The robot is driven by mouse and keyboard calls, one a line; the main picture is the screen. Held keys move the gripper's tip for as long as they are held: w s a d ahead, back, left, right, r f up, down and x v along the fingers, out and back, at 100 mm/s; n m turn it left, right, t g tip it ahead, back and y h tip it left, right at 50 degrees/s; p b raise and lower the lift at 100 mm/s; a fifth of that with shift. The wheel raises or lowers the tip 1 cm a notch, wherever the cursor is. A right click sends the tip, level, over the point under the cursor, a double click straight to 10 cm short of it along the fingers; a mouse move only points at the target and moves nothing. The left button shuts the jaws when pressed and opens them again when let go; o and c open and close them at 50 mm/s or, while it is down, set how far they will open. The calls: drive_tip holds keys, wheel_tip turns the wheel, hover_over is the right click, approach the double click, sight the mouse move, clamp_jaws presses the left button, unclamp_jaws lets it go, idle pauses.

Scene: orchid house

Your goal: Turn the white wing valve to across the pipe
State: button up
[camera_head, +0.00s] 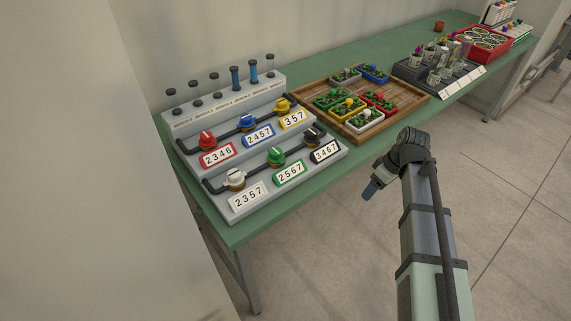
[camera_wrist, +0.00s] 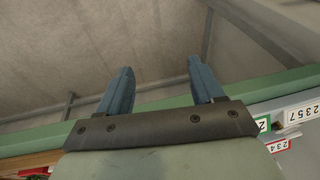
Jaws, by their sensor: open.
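The white wing valve (camera_head: 235,179) sits on the lower pipe (camera_head: 214,187) at the front left of the grey stepped valve stand (camera_head: 222,215), above the label 2357 (camera_head: 248,197). Its handle is too small to tell its angle surely. My gripper (camera_head: 371,189) hangs in the air off the table's front edge, to the right of the stand and well apart from the valve. In the wrist view my gripper (camera_wrist: 160,88) shows two blue fingers spread wide with nothing between them. The white valve is not in the wrist view, but the 2357 label (camera_wrist: 301,115) shows at its right edge.
Red (camera_head: 207,140), blue (camera_head: 246,122), yellow (camera_head: 283,105), green (camera_head: 276,155) and black (camera_head: 313,135) valves share the stand. A wooden tray (camera_head: 412,101) of small planters stands right of it on the green table (camera_head: 240,232). Air before the table is free.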

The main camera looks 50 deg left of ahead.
drive_tip(key=s+a+r+n+g, duration=0.1)
drive_tip(key=s+a+r+n, duration=0.35)
drive_tip(key=s+a, duration=0.3)
drive_tip(key=s+a+r+n, duration=0.3)
drive_tip(key=s+a+r, duration=0.3)
drive_tip(key=a, duration=0.3)
drive_tip(key=n+g, duration=0.1)
drive_tip(key=n, duration=0.5)
approach(235, 173)
drive_tip(key=x, duration=0.8)
drive_tip(key=shift+a+f, duration=0.1)
drive_tip(key=shift+f, duration=0.05)
drive_tip(key=shift+c, duration=0.5)
drive_tip(key=c, duration=0.9)
drive_tip(key=shift+m, duration=0.25)
drive_tip(key=shift+c, duration=0.2)
